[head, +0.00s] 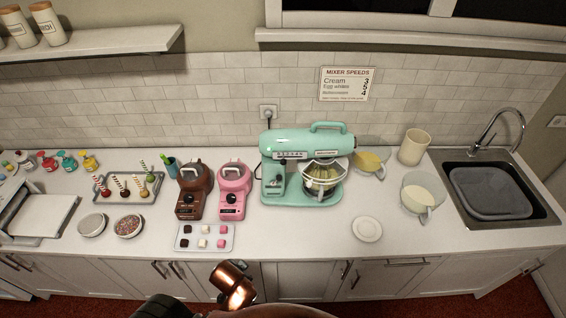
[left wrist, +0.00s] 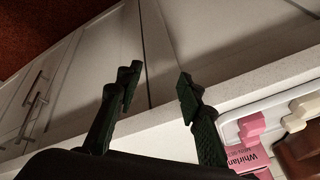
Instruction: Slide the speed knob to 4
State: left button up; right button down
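A mint-green stand mixer (head: 308,143) stands on the white counter against the tiled wall. A small marked strip (head: 291,155) runs along the side of its head; the speed knob's setting is too small to read. A bowl (head: 322,178) with pale yellow contents sits under the mixer head. My left gripper (left wrist: 157,82) is open and empty in the left wrist view, its dark fingers apart over the counter's front edge and the cabinet fronts. It is away from the mixer, which does not show in that view. My right gripper is not in view.
Pink (head: 234,190) and brown (head: 193,190) appliances stand left of the mixer, behind a small tray (head: 181,243) of cubes. A small plate (head: 367,229) and a measuring jug (head: 416,208) are to its right. A wall sign (head: 345,84) lists mixer speeds. Counter before the mixer is clear.

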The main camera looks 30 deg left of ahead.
pick_arm(q)
jog(key=w+a+r+m+t+y, duration=0.1)
jog(key=w+r, duration=0.2)
jog(key=w+a+r+m+t+y, duration=0.1)
jog(key=w+r+m, duration=0.1)
jog(key=w+r, duration=0.1)
jog(key=w+r+m+y, duration=0.1)
jog(key=w+r, duration=0.1)
jog(key=r, duration=0.3)
jog(key=shift+w+a+t+p, duration=0.3)
jog(key=shift+w+a+t, duration=0.1)
jog(key=w+r+m+t+y, duration=0.2)
jog(key=w+r+m, duration=0.1)
jog(key=w+r, duration=0.2)
jog(key=m+t+y, duration=0.3)
jog(key=m+t, duration=0.3)
jog(key=m, duration=0.4)
send_near(283, 164)
jog(key=x, duration=0.3)
jog(key=shift+n, duration=0.3)
jog(key=p+x, duration=0.1)
jog(key=x, duration=0.6)
jog(key=shift+w+a+f, duration=0.1)
jog(key=shift+w, duration=0.15)
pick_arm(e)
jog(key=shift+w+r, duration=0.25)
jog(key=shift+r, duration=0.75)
pick_arm(q)
jog(key=shift+c, duration=0.5)
grip_shut()
